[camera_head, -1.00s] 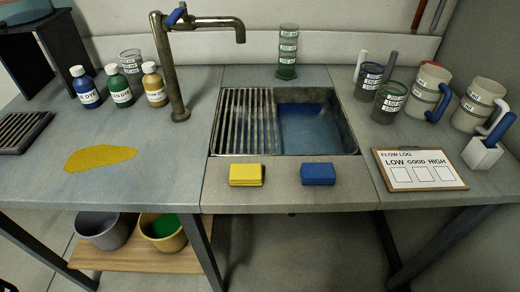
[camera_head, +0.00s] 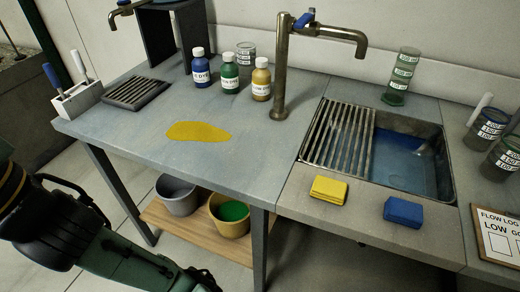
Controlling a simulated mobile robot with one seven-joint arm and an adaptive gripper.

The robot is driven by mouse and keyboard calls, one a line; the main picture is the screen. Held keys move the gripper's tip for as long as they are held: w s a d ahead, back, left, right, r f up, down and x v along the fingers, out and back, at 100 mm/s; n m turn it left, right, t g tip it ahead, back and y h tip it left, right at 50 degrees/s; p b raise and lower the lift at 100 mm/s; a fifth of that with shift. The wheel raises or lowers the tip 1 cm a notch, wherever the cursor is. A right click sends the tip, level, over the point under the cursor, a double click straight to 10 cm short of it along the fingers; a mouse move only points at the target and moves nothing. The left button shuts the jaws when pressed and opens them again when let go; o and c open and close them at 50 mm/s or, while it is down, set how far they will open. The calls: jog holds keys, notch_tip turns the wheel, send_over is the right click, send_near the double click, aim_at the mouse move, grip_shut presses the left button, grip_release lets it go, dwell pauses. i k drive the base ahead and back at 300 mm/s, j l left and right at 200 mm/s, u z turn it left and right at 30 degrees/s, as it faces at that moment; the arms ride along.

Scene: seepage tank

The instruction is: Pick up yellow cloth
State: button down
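The yellow cloth (camera_head: 328,190) is a small folded pad with stacked layers. It lies flat on the counter in front of the left, slatted half of the sink, near the counter's front edge. A similar folded blue cloth (camera_head: 403,212) lies to its right, apart from it. A flat yellow patch (camera_head: 198,131) with an irregular outline, like a spill, is on the left counter. Dark green and black parts of my arm show at the lower left, clear of the counter. I cannot make out my gripper's fingers in the picture. Nothing touches the yellow cloth.
The sink (camera_head: 410,155) has a slatted rack on its left. A tall tap (camera_head: 283,80) and several dye bottles (camera_head: 230,72) stand behind. Buckets (camera_head: 229,213) sit on a low wooden shelf. The left counter's front is clear apart from the yellow patch.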

aim_at(329, 190)
jog(key=z, duration=1.35)
jog(key=k+z, duration=0.3)
jog(key=k, duration=0.3)
